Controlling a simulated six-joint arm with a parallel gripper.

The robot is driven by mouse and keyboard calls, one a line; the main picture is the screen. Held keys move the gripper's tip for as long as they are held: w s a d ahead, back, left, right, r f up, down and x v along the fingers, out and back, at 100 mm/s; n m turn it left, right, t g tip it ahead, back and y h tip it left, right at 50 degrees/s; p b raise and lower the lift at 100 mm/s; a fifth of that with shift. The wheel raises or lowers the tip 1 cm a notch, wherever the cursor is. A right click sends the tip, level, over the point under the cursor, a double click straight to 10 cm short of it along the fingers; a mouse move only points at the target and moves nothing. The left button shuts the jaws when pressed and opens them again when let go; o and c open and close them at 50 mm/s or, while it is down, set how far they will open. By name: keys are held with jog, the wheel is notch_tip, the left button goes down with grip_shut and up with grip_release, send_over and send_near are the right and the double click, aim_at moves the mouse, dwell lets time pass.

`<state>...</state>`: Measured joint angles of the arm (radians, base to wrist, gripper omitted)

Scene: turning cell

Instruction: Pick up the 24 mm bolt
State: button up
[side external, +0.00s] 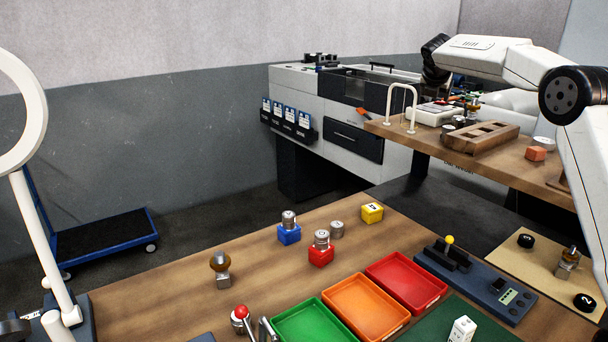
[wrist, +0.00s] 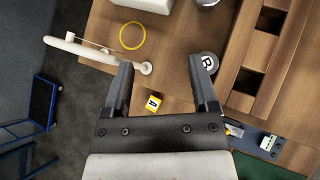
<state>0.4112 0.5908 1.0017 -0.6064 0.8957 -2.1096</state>
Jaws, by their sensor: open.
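I cannot tell any item for certain as the 24 mm bolt; no size marking on one is readable. In the side external view, a metal cylindrical piece (side external: 289,219) stands on a blue block (side external: 289,235), and another metal piece (side external: 321,238) stands on a red block (side external: 320,256). A loose metal cylinder (side external: 337,230) stands beside them. My gripper (wrist: 161,78) is open and empty in the wrist view, above the raised wooden shelf. A round piece marked R (wrist: 208,62) lies just beyond its right finger. A yellow block (wrist: 153,104) shows lower down between the fingers.
A slotted wooden rack (side external: 480,137) and a white arch (side external: 400,92) stand on the raised shelf. Green (side external: 313,325), orange (side external: 365,307) and red (side external: 407,282) trays sit on the lower bench.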

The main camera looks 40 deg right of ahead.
jog(key=w+a+f+m+t+y, duration=0.2)
jog(key=w+a+f, duration=0.3)
jog(key=a, duration=0.3)
jog(key=w+a+f+m+t+y, duration=0.1)
jog(key=w+a+f+t, duration=0.1)
jog(key=w+a+f, duration=0.35)
jog(key=m+t+y, duration=0.2)
jog(key=m+y, duration=0.6)
send_near(221, 254)
jog(key=w+d+r, duration=0.1)
jog(key=w+d, duration=1)
jog(key=d, duration=0.1)
jog(key=s+a+f+m+y, duration=0.1)
jog(key=s+a, duration=0.1)
jog(key=a, duration=0.2)
jog(key=s+a+f+m+y, duration=0.1)
jog(key=s+a+f+m, duration=0.1)
jog(key=s+a, duration=0.1)
jog(key=s+a+f+m+t+y, duration=0.1)
jog(key=s+a+m, duration=0.1)
jog(key=a, duration=0.2)
jog(key=shift+s+a+f+y, duration=0.2)
jog(key=shift+a+f+y, duration=0.05)
jog(key=shift+a+y, duration=0.15)
jog(key=shift+w, duration=0.1)
jog(key=shift+x, duration=1.25)
jog(key=shift+w+f, duration=0.1)
jog(key=shift+x, duration=2.5)
